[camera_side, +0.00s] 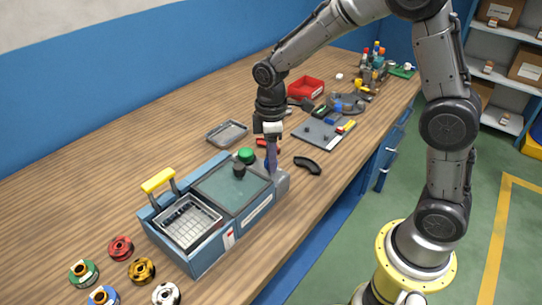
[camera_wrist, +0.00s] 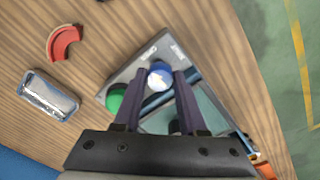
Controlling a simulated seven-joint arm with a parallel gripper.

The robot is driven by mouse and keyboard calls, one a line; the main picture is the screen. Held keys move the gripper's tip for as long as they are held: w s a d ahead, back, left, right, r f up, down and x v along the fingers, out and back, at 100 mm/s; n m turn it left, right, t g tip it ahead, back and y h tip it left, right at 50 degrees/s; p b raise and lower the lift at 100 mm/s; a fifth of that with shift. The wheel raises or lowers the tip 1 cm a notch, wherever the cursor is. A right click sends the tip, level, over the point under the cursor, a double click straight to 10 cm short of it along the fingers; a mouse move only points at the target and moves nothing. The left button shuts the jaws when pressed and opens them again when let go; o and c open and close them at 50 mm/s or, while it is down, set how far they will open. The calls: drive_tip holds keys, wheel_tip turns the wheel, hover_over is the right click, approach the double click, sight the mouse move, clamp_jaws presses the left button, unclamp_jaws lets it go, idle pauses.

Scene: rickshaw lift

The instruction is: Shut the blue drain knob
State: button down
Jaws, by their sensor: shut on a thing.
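The blue drain knob (camera_wrist: 160,75) sits on the grey end block of a blue-sided machine (camera_wrist: 122,78). In the wrist view it lies between the two fingertips of my gripper (camera_wrist: 160,72), which is shut on it from both sides. In the side view my gripper (camera_side: 271,160) points straight down at the machine's right end (camera_side: 281,182), and its fingers mostly hide the knob, leaving a sliver of blue (camera_side: 266,164). I cannot tell from these frames how far the knob is turned.
A green knob (camera_side: 246,156) and a black knob (camera_side: 239,171) stand close to the left of my gripper. A wire basket (camera_side: 188,220) with a yellow handle (camera_side: 158,180) is at the machine's left. A metal tray (camera_side: 227,132) and a black curved piece (camera_side: 307,165) lie nearby on the bench.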

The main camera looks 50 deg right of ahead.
drive_tip(key=m, duration=0.4)
drive_tip(key=shift+m, duration=0.4)
drive_tip(key=m, duration=0.4)
drive_tip(key=shift+m, duration=0.3)
drive_tip(key=m, duration=0.4)
drive_tip(key=shift+r+m, duration=0.1)
drive_tip(key=shift+m, duration=0.2)
drive_tip(key=shift+w+m, duration=0.1)
drive_tip(key=shift+m, duration=1.8)
drive_tip(key=shift+c, duration=2.3)
unclamp_jaws()
